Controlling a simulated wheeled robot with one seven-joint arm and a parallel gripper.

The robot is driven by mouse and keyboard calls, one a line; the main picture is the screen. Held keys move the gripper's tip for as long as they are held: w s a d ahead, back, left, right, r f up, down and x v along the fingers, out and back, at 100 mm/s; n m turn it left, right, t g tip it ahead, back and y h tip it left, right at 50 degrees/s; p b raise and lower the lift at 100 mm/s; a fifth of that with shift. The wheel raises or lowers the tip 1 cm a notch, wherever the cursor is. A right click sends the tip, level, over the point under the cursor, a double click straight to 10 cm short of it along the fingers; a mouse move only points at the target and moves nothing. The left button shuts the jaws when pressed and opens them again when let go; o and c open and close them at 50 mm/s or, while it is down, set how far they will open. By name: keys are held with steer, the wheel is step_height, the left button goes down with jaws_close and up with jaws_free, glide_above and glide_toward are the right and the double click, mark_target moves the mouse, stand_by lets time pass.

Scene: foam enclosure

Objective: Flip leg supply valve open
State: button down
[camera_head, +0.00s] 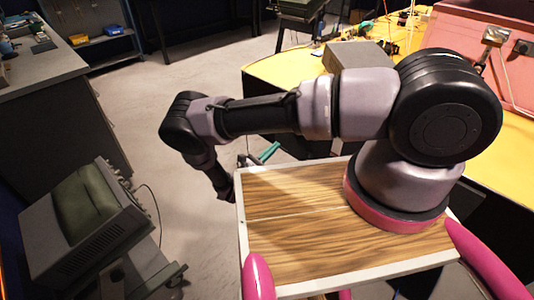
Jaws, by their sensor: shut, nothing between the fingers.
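I cannot pick out the leg supply valve with certainty. A pink box-like enclosure (455,28) stands at the upper right. A small metal fitting (494,35) and a dark round part (522,47) are on its face; both are too small to identify. My arm reaches left from its mount, bends at the elbow and drops behind the left edge of my wooden top. My gripper's fingers cannot be made out there. A teal object (268,152) shows just beyond the top's back edge, close to the end of my arm; what it belongs to is unclear.
A yellow-topped table (285,68) holds a grey box (358,56) and small clutter. A grey workbench (40,70) is at the upper left. A bulky grey instrument (85,225) with a cable stands at the lower left. Clear floor (185,60) lies between bench and table.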

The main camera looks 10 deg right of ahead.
steer(key=w+d+r, duration=0.2)
steer(key=d+r, duration=0.1)
steer(key=r, duration=0.2)
steer(key=shift+d, duration=0.15)
steer(key=shift+d+r+n, duration=0.1)
steer(key=shift+r+n, duration=0.4)
steer(key=shift+r, duration=0.1)
